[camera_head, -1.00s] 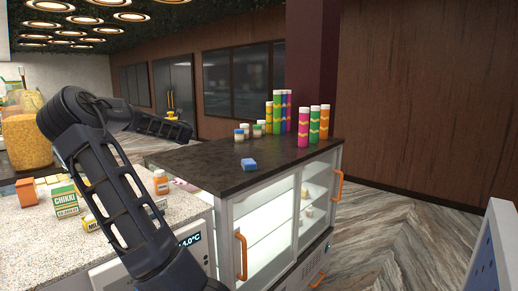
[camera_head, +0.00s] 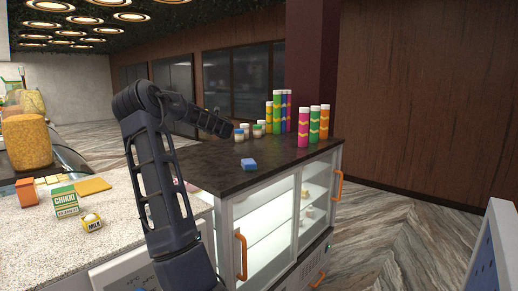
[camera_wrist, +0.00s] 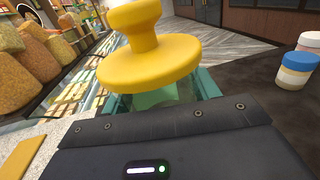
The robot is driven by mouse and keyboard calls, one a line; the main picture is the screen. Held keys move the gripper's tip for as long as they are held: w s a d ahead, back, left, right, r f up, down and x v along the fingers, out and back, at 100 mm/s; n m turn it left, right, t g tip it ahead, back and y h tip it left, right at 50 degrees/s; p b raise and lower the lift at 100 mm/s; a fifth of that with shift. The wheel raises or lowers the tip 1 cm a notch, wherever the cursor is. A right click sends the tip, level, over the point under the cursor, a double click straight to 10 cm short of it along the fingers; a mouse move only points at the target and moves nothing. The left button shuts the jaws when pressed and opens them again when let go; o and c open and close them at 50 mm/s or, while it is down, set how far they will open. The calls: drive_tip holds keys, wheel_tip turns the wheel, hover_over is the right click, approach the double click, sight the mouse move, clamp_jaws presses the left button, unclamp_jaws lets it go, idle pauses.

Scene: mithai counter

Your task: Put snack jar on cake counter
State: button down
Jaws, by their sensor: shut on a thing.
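The snack jar has a wide yellow lid with a knob (camera_wrist: 150,62) and a clear greenish body, partly hidden under the lid in the wrist view. My gripper (camera_wrist: 162,98) is shut on it, with a teal finger at each side. In the head view, my arm hides the gripper and jar. The cake counter has a dark stone top (camera_head: 215,175) and a lit glass front. My forearm reaches over its far left part. In the wrist view, the dark top (camera_wrist: 262,88) lies to the right of the held jar.
Small lidded jars (camera_head: 240,135) stand at the back of the dark top, with tall colourful tubes (camera_head: 303,127) to their right. A speckled counter (camera_head: 40,235) at left holds boxes.

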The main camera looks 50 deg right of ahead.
drive_tip(key=s+d+r+n+y, duration=0.1)
drive_tip(key=s+d+r, duration=0.2)
drive_tip(key=s+d, duration=0.45)
drive_tip(key=s+d+r+y, duration=0.1)
drive_tip(key=s+d+r, duration=0.35)
drive_tip(key=s, duration=0.65)
drive_tip(key=s+d+r+n+y, duration=0.1)
drive_tip(key=s+d+r, duration=0.2)
drive_tip(key=s+d, duration=0.5)
drive_tip(key=f, duration=1.3)
drive_tip(key=s+f, duration=0.1)
drive_tip(key=f, duration=0.6)
drive_tip(key=shift+a, duration=0.4)
drive_tip(key=shift+f, duration=0.1)
drive_tip(key=shift+c, duration=2)
unclamp_jaws()
drive_tip(key=shift+f, duration=0.1)
